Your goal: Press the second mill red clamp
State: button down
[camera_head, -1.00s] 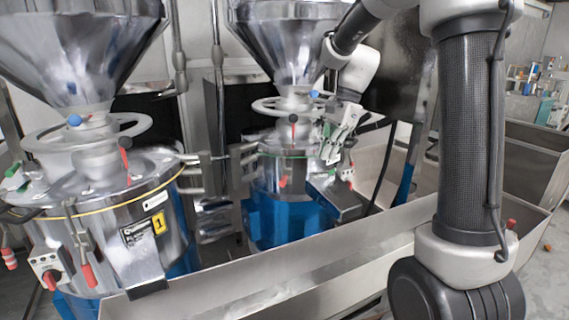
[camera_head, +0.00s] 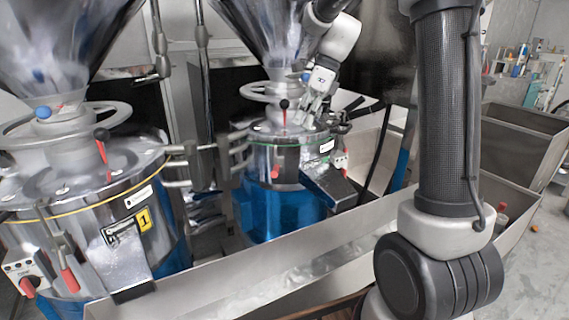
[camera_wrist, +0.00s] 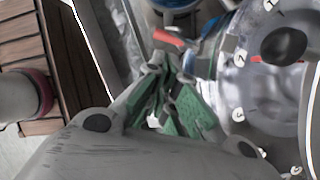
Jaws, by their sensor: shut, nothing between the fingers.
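The second mill (camera_head: 285,165) is a steel drum with a blue base, standing behind the first mill. Its red clamp (camera_head: 276,172) is a small red tip on the front of the drum, just below the green band. In the wrist view a red handle (camera_wrist: 168,39) shows beyond the fingers; it looks like this clamp, but I cannot be sure. My gripper (camera_head: 306,120) is over the right part of the mill's lid, above and right of the clamp and apart from it. Its green-padded fingers (camera_wrist: 180,112) are shut and empty in the wrist view.
A black-knobbed red lever (camera_head: 284,112) stands on the second mill's lid, close left of my gripper. The first mill (camera_head: 90,200), marked 1, is at the left. A steel trough (camera_head: 300,262) runs along the front. A discharge chute (camera_head: 328,187) juts from the second mill.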

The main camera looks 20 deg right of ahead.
aim_at(276, 170)
jog(key=shift+f, duration=0.1)
jog(key=x, duration=1.3)
jog(key=shift+a+f, duration=0.2)
jog(key=shift+f, duration=0.15)
